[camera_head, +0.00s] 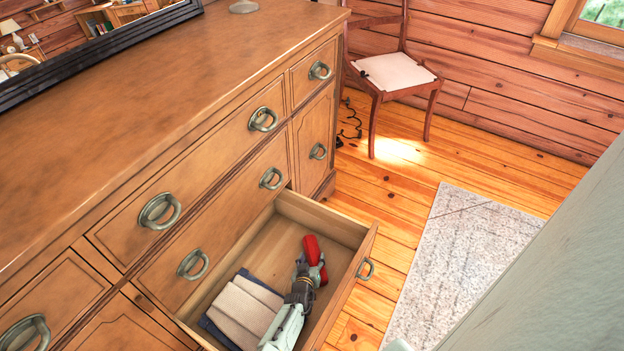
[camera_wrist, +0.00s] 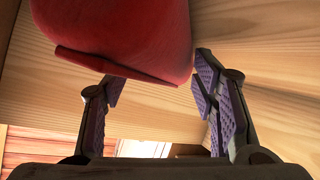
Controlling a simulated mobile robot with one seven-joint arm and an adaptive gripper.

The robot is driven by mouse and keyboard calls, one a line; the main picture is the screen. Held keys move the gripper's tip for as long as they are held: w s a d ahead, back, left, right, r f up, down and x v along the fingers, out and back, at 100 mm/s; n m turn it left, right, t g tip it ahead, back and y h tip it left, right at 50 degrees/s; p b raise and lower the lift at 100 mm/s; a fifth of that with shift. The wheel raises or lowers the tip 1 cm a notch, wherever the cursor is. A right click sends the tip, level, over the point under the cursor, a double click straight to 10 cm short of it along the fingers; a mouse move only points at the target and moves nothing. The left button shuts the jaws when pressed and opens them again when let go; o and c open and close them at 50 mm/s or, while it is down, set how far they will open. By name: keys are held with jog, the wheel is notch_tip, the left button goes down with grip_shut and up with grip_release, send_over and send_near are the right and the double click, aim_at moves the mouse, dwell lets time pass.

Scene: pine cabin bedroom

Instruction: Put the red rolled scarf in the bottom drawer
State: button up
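The red rolled scarf (camera_head: 311,247) is inside the open bottom drawer (camera_head: 345,292), towards its right end. My gripper (camera_head: 311,265) reaches down into the drawer at the scarf and hides part of it. In the wrist view the scarf (camera_wrist: 125,35) fills the upper left, at and beyond the fingertips. My gripper's fingers (camera_wrist: 158,88) stand wide apart there, with a clear gap between them. The scarf overlaps the left fingertip and its edge comes close to the right one. Whether it touches them or rests on the drawer floor, I cannot tell.
Folded cloths (camera_head: 245,308), beige on dark blue, lie in the drawer left of my gripper. The wooden dresser (camera_head: 130,90) rises behind, its other drawers shut. A chair (camera_head: 393,75) stands by the wall. A grey rug (camera_head: 465,255) lies on the floor to the right.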

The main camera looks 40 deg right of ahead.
jog(key=o, duration=0.3)
jog(key=shift+r, duration=0.25)
jog(key=p+v, duration=0.7)
jog(key=shift+s+a+r, duration=0.1)
jog(key=shift+a, duration=0.35)
jog(key=shift+s+a, duration=0.1)
jog(key=shift+a, duration=0.05)
jog(key=shift+v, duration=1.85)
